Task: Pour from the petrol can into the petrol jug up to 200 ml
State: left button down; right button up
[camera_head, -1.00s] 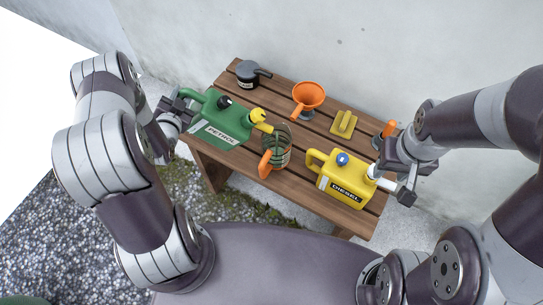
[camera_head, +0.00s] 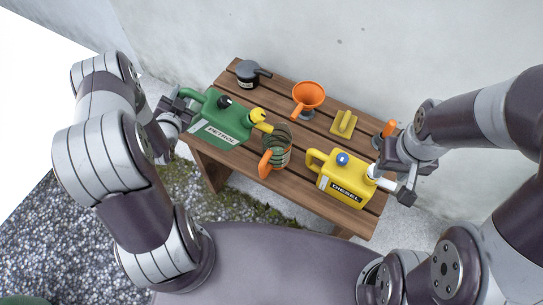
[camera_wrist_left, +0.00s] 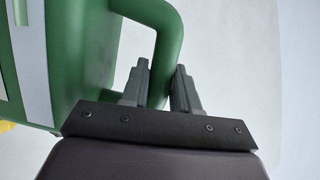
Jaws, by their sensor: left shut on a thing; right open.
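The green petrol can (camera_head: 232,127) is at the left end of the bench. Its yellow spout (camera_head: 262,118) points right, over or at the rim of the petrol jug (camera_head: 280,148). The jug is see-through with an orange handle (camera_head: 265,163) and dark green bands; I cannot read its level or make out a stream. My left gripper (camera_head: 182,104) is shut on the can's handle, which also shows between the fingers in the left wrist view (camera_wrist_left: 170,40). My right gripper (camera_head: 385,178) is open beside the white cap of the yellow diesel can (camera_head: 345,183).
The slatted wooden bench (camera_head: 318,208) stands against a pale wall. An orange funnel (camera_head: 309,95), a dark round container (camera_head: 247,74), a yellow piece (camera_head: 343,123) and an orange-handled item (camera_head: 388,129) stand along its back. Some slats between them are bare.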

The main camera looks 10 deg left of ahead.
pick_arm(q)
jog(key=shift+r, duration=0.2)
jog(key=shift+d+r+p, duration=0.2)
jog(key=shift+r+p, duration=0.1)
jog(key=shift+r, duration=0.05)
jog(key=shift+d+r+m, duration=0.2)
jog(key=shift+r+m, duration=0.1)
jog(key=shift+r, duration=0.05)
dwell(6.6)
